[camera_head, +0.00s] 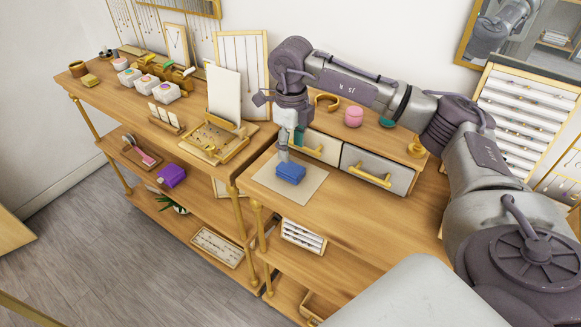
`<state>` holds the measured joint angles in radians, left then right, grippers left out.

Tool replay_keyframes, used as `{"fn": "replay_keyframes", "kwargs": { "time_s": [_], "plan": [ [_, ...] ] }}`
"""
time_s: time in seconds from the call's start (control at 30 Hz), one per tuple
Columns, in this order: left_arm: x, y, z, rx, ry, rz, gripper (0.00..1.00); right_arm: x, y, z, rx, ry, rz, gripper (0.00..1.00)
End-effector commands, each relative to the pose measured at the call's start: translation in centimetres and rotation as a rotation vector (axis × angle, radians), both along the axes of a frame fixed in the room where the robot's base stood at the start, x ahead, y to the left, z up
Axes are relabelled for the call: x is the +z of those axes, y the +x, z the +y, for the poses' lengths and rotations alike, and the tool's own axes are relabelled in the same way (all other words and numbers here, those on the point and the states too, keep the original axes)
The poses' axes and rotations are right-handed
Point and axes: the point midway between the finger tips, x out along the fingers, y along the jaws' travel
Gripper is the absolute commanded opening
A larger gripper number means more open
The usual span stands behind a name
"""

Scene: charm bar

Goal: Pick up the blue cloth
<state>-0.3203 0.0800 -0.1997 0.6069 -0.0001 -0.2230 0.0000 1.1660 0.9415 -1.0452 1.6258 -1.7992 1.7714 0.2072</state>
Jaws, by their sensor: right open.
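The blue cloth (291,172) is a small folded block lying on a beige mat (308,190) on the wooden counter. My right gripper (284,153) points down just above and behind the cloth, near its upper left edge. Its jaws are open, and the fingers look small at this distance. I cannot tell whether the fingertips touch the cloth. My left gripper does not show.
Two drawers with gold handles (366,175) stand right behind the mat. A pink jar (353,116) sits on top of them. A gold tray with a white card (224,95) stands to the left. The counter in front of the mat is clear.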

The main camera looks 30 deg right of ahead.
Motion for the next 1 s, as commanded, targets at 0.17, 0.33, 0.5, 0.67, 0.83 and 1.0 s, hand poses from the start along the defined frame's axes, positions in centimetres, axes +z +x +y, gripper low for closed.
{"fn": "replay_keyframes", "kwargs": {
  "time_s": [0.17,0.33,0.5,0.67,0.83,1.0],
  "plan": [
    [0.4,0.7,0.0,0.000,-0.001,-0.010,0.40,-1.5,0.0,0.0,0.000,0.000,0.001,0.54],
    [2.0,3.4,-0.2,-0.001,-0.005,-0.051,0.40,-3.0,-0.1,-0.1,-0.001,0.000,0.004,0.54],
    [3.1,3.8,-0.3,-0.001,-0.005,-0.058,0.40,-5.6,0.1,0.0,0.001,0.002,0.003,0.54],
    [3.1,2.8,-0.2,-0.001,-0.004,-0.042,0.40,-6.7,0.1,-0.1,0.001,0.001,-0.001,0.54],
    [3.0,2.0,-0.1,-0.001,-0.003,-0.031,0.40,-6.8,0.1,-0.1,0.001,0.001,-0.001,0.54],
    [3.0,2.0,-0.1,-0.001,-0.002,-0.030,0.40,-6.8,0.1,-0.1,0.001,0.001,-0.001,0.28]
  ]
}}
